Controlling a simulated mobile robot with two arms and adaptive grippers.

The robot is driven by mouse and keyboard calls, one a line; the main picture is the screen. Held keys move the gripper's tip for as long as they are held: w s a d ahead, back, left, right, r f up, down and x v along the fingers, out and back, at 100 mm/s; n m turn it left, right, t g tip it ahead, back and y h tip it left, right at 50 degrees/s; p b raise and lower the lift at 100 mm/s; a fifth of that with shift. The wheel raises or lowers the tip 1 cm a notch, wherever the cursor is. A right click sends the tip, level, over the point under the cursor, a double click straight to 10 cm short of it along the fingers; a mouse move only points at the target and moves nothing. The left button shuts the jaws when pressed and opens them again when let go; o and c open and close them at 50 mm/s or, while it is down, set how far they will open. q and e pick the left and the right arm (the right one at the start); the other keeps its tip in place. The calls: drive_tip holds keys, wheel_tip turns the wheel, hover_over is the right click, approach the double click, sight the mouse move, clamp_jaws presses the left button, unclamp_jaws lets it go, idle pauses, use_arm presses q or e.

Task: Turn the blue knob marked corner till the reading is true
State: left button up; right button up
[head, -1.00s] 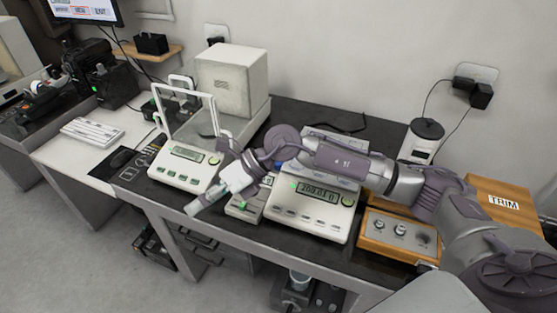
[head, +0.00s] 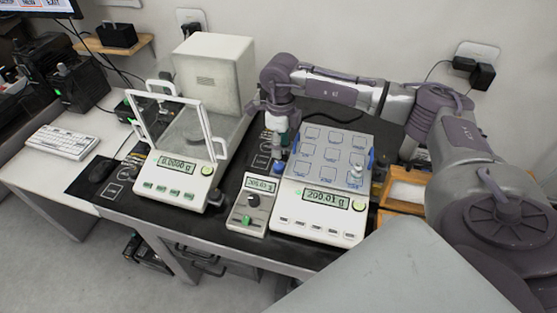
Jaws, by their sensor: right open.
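The bench scale (head: 318,217) has a pan (head: 322,150) marked with several squares, and its display (head: 327,200) appears to read 200.01 g. A small metal weight (head: 355,174) stands at the pan's front right corner. A blue knob (head: 278,167) shows at the scale's left side, partly hidden, and blue parts (head: 371,157) show at its right side. Any marking on them is too small to read. My right gripper (head: 281,151) points down just above the left blue knob, open; I cannot tell whether it touches. My left gripper is out of view.
An analytical balance (head: 175,180) with a glass shield reads 0.0000 g. A wooden box (head: 405,190) is partly hidden behind my right arm.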

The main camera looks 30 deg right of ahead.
hover_over(279, 165)
wheel_tip(279, 165, down, 4)
drive_tip(key=shift+s+f+p, duration=0.15)
drive_tip(key=shift+p, duration=0.2)
wheel_tip(279, 165, down, 4)
drive_tip(key=shift+a+r+p, duration=0.1)
drive_tip(key=shift+r+p, duration=0.1)
drive_tip(key=shift+p, duration=0.1)
drive_tip(key=shift+f, duration=0.5)
drive_tip(key=c, duration=0.5)
clamp_jaws()
drive_tip(key=shift+f+b, duration=0.15)
drive_tip(key=shift+b, duration=0.15)
drive_tip(key=shift+f+n+b, duration=0.1)
drive_tip(key=shift+n+b, duration=0.75)
drive_tip(key=shift+n, duration=0.55)
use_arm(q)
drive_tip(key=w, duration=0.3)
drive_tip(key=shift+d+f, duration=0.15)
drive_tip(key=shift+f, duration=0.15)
use_arm(e)
drive_tip(key=shift+r, duration=0.25)
